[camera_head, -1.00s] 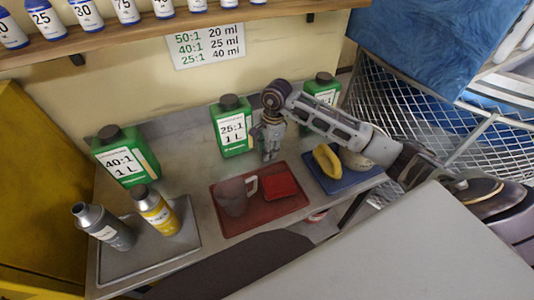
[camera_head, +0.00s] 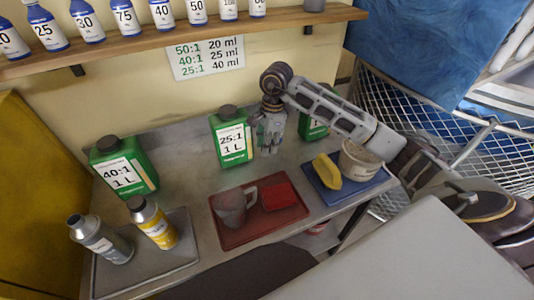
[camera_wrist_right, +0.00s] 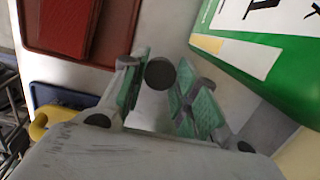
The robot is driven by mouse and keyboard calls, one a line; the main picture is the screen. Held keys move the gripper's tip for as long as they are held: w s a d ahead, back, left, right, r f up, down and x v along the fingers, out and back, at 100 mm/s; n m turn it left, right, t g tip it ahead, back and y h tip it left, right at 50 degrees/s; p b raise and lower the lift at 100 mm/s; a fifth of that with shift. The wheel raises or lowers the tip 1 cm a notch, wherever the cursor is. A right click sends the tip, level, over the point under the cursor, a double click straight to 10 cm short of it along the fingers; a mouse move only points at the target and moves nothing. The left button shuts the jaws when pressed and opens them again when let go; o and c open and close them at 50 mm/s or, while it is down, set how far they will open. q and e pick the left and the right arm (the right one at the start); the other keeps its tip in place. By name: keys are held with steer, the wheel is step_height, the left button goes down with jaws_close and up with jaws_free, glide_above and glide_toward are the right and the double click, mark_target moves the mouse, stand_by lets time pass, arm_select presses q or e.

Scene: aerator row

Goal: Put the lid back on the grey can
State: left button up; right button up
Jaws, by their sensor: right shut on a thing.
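The grey can (camera_head: 100,240) stands upright on the grey tray at the left, beside the yellow can. Its top shows a bare metallic neck. The lid cannot be made out in the head view. My left gripper is not in view.
The yellow can (camera_head: 153,222) shares the grey tray (camera_head: 180,262). Green bottles (camera_head: 124,168) (camera_head: 231,140) stand along the back. The red tray (camera_head: 235,240) holds a mug (camera_head: 231,208) and red box (camera_head: 278,196). A blue tray (camera_head: 345,194) holds a yellow item and white tub.

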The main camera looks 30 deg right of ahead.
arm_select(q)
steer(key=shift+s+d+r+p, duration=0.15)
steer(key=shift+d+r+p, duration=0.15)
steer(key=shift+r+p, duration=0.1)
arm_select(e)
step_height(320, 180, up, 20)
stand_by(0.5)
stand_by(0.4)
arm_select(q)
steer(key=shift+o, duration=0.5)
